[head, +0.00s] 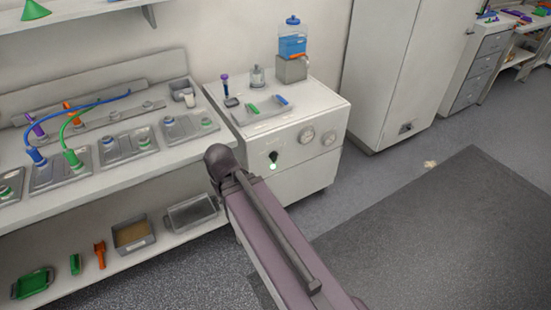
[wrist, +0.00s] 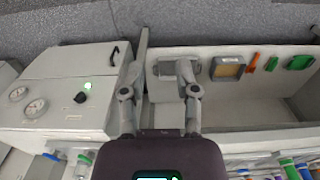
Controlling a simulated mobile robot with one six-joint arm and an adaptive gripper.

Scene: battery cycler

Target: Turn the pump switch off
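The pump switch looks like a black knob (head: 273,156) on the front of a white cabinet (head: 305,182), with a lit green lamp just below it. In the wrist view, which is turned upside down, the black knob (wrist: 80,97) is left of my gripper, with the glowing green lamp (wrist: 87,86) beside it. My gripper (wrist: 160,68) has its two fingers spread with nothing between them, apart from the knob. My gripper does not show in the head view; only my arm does, in front of the cabinet's lower left. The knob's exact setting is too small to read.
Two round gauges (head: 307,135) sit right of the knob. The cabinet top holds a tray (head: 262,112), small tools and a blue bottle (head: 292,45). A bench (head: 100,185) with cables and a lower shelf stands left.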

